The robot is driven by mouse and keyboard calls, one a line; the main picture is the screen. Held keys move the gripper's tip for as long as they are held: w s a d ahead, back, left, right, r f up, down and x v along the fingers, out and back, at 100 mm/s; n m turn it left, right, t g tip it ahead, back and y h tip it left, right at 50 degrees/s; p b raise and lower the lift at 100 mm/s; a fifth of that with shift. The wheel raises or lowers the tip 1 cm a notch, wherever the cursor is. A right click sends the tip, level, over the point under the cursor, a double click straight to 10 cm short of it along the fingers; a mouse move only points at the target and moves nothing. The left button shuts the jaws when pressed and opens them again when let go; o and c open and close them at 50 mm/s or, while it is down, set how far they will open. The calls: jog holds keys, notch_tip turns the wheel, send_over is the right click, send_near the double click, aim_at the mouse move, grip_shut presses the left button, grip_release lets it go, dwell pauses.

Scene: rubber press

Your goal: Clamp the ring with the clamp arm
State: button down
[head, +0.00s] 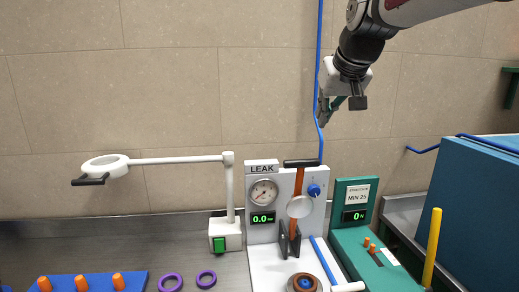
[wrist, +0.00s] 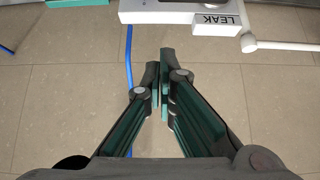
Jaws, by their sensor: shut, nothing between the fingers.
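The clamp arm (head: 298,184) is an orange lever with a black crossbar handle on top and a pale round disc on it. It stands upright in a dark bracket on the leak tester (head: 262,232). A dark brown ring (head: 304,284) sits at the tester's base in front of the arm, partly cut off by the frame's bottom edge. My gripper (head: 328,110) is above and slightly right of the clamp arm's handle, touching nothing. In the wrist view my gripper (wrist: 161,75) has its green-padded fingers together and empty; the clamp arm is not recognisable there.
A white ring-headed magnifier (head: 105,166) reaches out at left. Two purple rings (head: 206,279) and a blue tray (head: 100,280) with orange plugs lie on the bench. A green force gauge (head: 354,216), yellow post (head: 432,247) and blue box (head: 480,215) stand right.

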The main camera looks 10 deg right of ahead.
jog(key=shift+w+d, duration=0.1)
jog(key=shift+w, duration=0.45)
notch_tip(320, 180, down, 9)
jog(key=w+p, duration=0.1)
jog(key=w, duration=0.1)
jog(key=shift+w+p, duration=0.3)
jog(key=shift+w, duration=0.05)
dwell(0.6)
